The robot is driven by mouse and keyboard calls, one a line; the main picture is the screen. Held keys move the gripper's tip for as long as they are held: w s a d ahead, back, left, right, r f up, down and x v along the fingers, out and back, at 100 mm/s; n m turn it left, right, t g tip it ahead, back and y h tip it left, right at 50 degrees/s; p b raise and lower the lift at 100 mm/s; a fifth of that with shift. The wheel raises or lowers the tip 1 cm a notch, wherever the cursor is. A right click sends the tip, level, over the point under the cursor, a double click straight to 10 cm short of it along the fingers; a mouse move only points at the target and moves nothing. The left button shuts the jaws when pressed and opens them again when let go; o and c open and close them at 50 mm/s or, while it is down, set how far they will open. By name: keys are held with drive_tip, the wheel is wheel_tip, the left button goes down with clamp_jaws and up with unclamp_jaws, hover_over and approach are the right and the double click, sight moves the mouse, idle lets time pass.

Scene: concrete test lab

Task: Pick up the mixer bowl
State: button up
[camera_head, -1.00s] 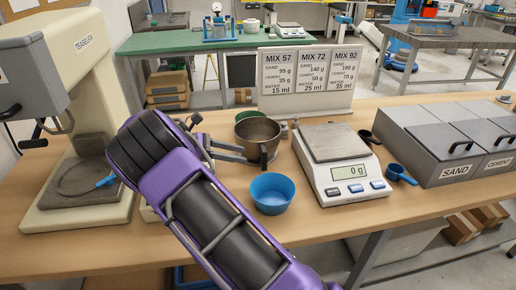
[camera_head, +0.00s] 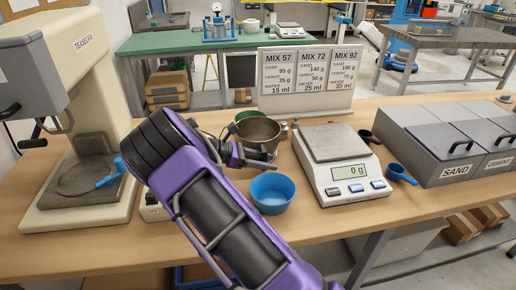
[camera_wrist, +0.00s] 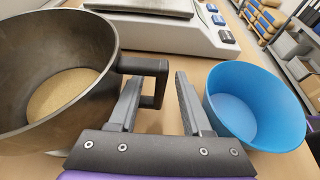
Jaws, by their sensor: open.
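The mixer bowl (camera_head: 258,129) is a grey metal bowl with a dark handle, standing upright on the bench left of the scale. In the wrist view the bowl (camera_wrist: 95,40) fills the left side, with tan powder inside, and its square black handle (camera_wrist: 160,85) points right. My gripper (camera_wrist: 159,76) is open. The outer bar of the handle shows between its two fingers, with the left finger on the bowl's side. I cannot tell whether a finger touches it. In the head view my gripper (camera_head: 272,160) is at the bowl's front, partly hiding it and the handle.
A blue bowl (camera_head: 272,194) stands close in front, also just right of the right finger in the wrist view (camera_wrist: 255,105). The scale (camera_head: 342,165) and a blue scoop (camera_head: 399,174) stand right, a beige machine (camera_head: 95,60) left, and the recipe board (camera_head: 306,83) behind.

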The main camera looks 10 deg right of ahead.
clamp_jaws()
drive_tip(key=shift+r, duration=0.1)
idle(1.2)
